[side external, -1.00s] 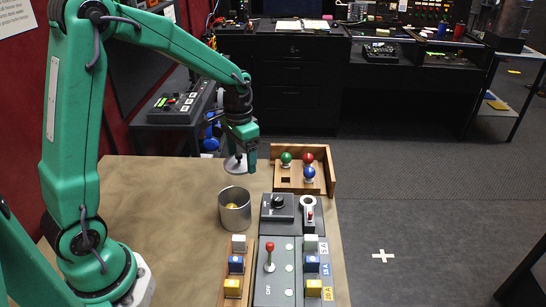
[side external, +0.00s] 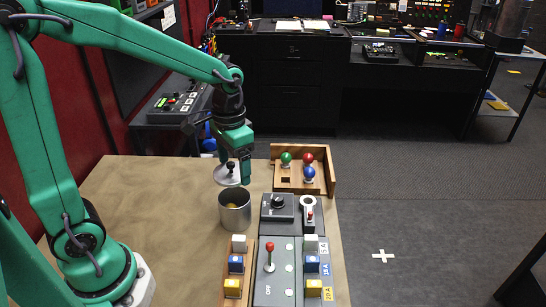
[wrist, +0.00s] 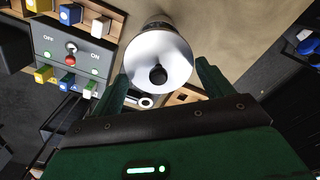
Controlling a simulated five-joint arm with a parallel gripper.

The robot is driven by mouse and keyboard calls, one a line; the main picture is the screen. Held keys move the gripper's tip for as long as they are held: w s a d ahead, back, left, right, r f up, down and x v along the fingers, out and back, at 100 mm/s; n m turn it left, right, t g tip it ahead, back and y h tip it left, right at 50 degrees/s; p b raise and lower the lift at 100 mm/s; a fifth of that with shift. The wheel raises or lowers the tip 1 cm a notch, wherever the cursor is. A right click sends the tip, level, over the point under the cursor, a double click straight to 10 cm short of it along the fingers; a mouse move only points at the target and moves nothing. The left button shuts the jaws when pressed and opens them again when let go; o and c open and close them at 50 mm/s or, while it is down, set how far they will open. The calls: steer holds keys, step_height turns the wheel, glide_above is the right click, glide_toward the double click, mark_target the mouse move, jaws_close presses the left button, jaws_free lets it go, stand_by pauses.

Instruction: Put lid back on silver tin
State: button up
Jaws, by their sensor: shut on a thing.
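The round pale lid (side external: 228,175) with a black knob is off the table, above and behind the tin's rim in the side view. My gripper (side external: 245,178) is shut on the lid, to the right of its knob in that view. In the wrist view, the lid (wrist: 158,52) lies between the fingers of my gripper (wrist: 160,85), with its knob facing the camera. Part of the tin (wrist: 158,20) seems to show behind it. The exact finger contact is unclear.
A dark control panel (side external: 279,292) with a red-tipped lever is at the front right, between rows of coloured buttons. A dark box with a knob (side external: 277,206) stands right of the tin. A wooden holder (side external: 322,160) with coloured balls is behind. The table's left is clear.

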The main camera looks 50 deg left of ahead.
steer(key=shift+f, duration=0.2)
steer(key=shift+f, duration=2.95)
steer(key=shift+f, duration=0.2)
stand_by(0.4)
steer(key=o, duration=0.9)
steer(key=shift+o, duration=0.2)
steer(key=shift+r, duration=0.1)
steer(key=shift+r, duration=3.4)
